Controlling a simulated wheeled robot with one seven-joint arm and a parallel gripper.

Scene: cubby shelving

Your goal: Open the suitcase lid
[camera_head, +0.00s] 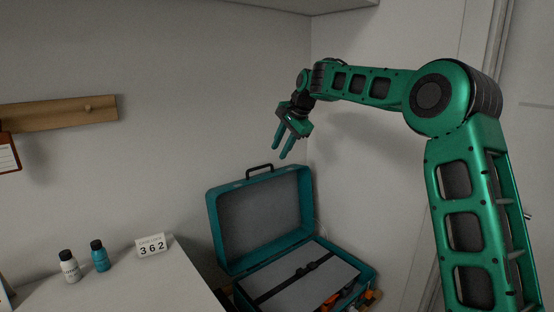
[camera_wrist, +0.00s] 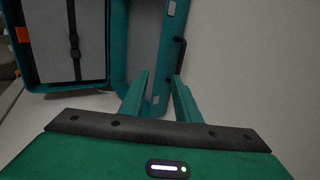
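The teal suitcase (camera_head: 225,262) stands in the corner with its lid (camera_head: 262,212) raised, roughly upright and leaning back towards the wall. A dark handle (camera_head: 260,171) sits on the lid's upper edge. Inside the base is a grey panel (camera_head: 320,275) with a black strap. My gripper (camera_head: 281,150) is above the lid's top edge, pointing down, with its fingers apart and nothing between them. In the wrist view the lid (camera_wrist: 140,40) and handle (camera_wrist: 180,55) lie beyond my open fingers (camera_wrist: 158,80). I cannot tell whether a finger touches the lid.
A white counter (camera_head: 130,285) at the lower left bears a white bottle (camera_head: 69,267), a blue bottle (camera_head: 100,257) and a number block (camera_head: 151,246). A wooden peg rail (camera_head: 60,113) is on the back wall. Orange items (camera_head: 335,299) show at the suitcase's front. Walls stand close behind and to the right.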

